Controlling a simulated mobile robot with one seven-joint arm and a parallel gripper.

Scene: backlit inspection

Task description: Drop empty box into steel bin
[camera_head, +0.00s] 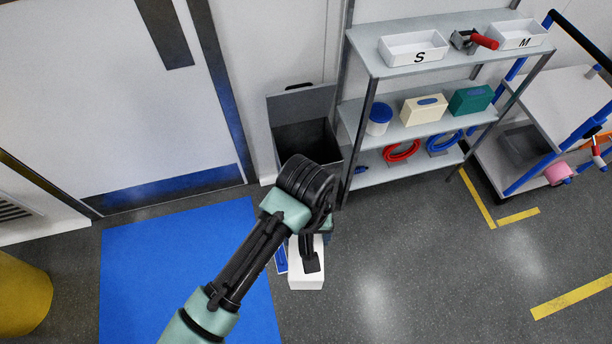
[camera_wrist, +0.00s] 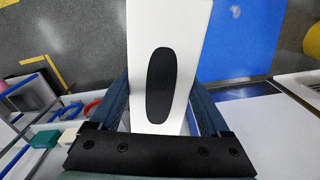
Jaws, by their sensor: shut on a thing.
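The empty box is white with a dark oval opening on one face. It shows below my wrist in the head view (camera_head: 306,274) and fills the middle of the wrist view (camera_wrist: 183,30). My gripper (camera_wrist: 165,108) is shut on it, with a blue-grey finger on each side. The arm hides part of the gripper and box in the head view. The steel bin (camera_head: 292,99) is a dark, open-topped container with its lid raised, against the wall left of the shelf. My wrist covers part of its front. The box is in front of the bin, not over it.
A grey shelf unit (camera_head: 450,60) with trays, boxes and hose coils stands right of the bin. A trolley (camera_head: 545,120) is at the far right. A blue mat (camera_head: 180,270) lies before the door. A yellow cylinder (camera_head: 22,295) stands at left. The floor at right is clear.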

